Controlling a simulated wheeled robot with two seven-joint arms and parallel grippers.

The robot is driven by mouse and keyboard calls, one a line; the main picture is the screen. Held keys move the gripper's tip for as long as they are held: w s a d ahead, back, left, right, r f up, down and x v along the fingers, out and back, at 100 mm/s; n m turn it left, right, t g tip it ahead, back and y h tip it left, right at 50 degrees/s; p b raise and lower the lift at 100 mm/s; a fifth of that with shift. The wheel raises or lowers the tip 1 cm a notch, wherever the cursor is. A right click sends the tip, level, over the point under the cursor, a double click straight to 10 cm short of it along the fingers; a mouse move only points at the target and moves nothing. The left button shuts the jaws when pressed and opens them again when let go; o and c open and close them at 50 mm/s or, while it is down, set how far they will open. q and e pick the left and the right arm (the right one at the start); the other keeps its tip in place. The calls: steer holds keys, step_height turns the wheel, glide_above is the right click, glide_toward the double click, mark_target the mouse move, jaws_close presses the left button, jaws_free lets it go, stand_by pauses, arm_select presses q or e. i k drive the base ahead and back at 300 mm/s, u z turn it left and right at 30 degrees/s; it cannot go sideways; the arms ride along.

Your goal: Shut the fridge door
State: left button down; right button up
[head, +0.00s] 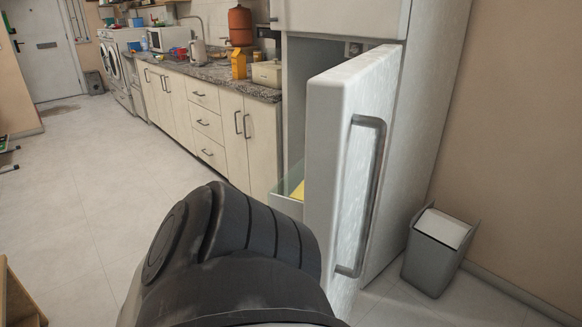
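The fridge (425,130) is a tall white unit at the right, against the beige wall. Its door (335,160) stands ajar and is seen partly edge-on, with a long grey vertical handle (370,195) on its front face. Through the gap at its left, part of the inside shows, with a clear drawer (287,205) holding something yellow. A dark grey ribbed part of my arm fills the bottom centre, in front of the door's lower left. I cannot tell whether it touches the door. Neither gripper's fingers are in view.
A grey bin (438,250) with a white lid stands right of the fridge by the wall. Cabinets with a granite counter (225,75) run along the back left. A wooden edge (15,300) shows at lower left.

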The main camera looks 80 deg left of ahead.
mark_target(350, 104)
steer(key=u, duration=1.95)
steer(key=i, duration=0.5)
steer(key=u, duration=0.6)
steer(key=k, duration=0.55)
steer(key=z, duration=0.4)
steer(key=i, duration=0.5)
